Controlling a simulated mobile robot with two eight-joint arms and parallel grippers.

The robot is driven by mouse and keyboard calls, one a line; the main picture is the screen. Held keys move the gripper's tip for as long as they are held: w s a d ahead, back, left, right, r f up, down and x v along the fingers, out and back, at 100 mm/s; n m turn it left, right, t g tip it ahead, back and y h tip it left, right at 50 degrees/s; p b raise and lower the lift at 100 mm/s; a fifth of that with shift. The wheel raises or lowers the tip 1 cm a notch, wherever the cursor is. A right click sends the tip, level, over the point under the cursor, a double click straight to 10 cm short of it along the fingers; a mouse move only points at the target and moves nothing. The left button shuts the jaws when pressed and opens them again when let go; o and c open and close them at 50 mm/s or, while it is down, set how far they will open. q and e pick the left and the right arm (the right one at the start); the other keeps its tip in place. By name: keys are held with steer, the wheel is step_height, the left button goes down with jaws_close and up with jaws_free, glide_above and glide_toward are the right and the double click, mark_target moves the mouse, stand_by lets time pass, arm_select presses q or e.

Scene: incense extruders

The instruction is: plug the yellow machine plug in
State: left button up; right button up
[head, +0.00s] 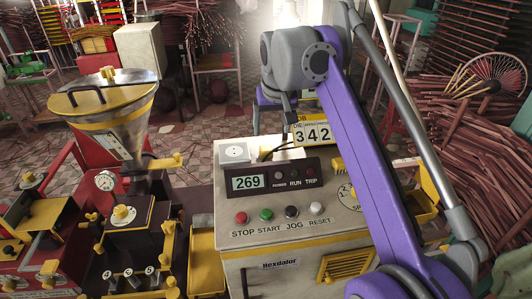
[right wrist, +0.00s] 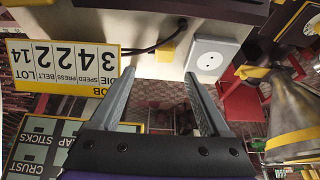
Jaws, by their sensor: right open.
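The yellow plug (right wrist: 167,51) shows in the right wrist view, lying on the pale machine top with a black cord running from it. It lies apart from the white socket plate (right wrist: 208,57), which has two small holes. In the head view the right gripper (head: 288,103) is above the machine's back edge. My left gripper is not in view.
The control box (head: 273,180) reading 269 stands in front of the socket. A yellow number board (head: 312,131) stands close to the right gripper. A metal hopper (head: 110,100) is at the left. Bundles of sticks (head: 470,130) fill the right.

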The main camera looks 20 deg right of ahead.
glide_above(266, 149)
steer(key=s, duration=0.2)
steer(key=f, duration=0.4)
steer(key=shift+d+f+b, duration=0.1)
steer(key=shift+d+b, duration=0.1)
steer(key=shift+b, duration=0.15)
steer(key=x, duration=0.3)
steer(key=b+x, duration=0.1)
steer(key=x, duration=0.1)
steer(key=shift+a+f, duration=0.15)
steer(key=shift+a, duration=0.25)
jaws_close()
